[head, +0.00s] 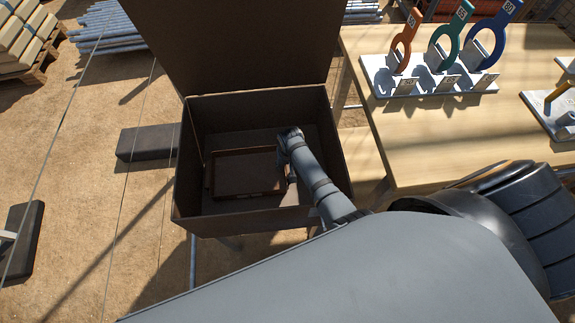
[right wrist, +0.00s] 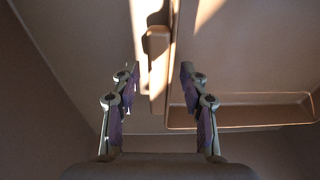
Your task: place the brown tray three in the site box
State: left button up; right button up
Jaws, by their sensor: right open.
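The brown tray (head: 243,174) lies flat inside the brown site box (head: 184,160), whose lid (head: 250,45) stands open. My right gripper (head: 287,166) reaches down into the box at the tray's right end. In the right wrist view the gripper (right wrist: 160,82) is open, its two fingers on either side of a brown handle (right wrist: 158,65) at the tray's edge, with gaps showing. The tray's rim also shows there (right wrist: 240,125). Whether the tray touches the box floor is hard to tell. My left gripper is not in view.
A wooden table (head: 430,135) at the right carries a white rack (head: 425,78) with orange, green and blue ring tools. Another white holder (head: 550,112) is at its right edge. Dark blocks (head: 147,144) lie on the sandy ground at left.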

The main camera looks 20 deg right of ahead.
notch_tip(320, 180, up, 12)
jog(key=s+p, duration=0.1)
jog(key=p, duration=0.1)
jog(key=shift+s, duration=0.25)
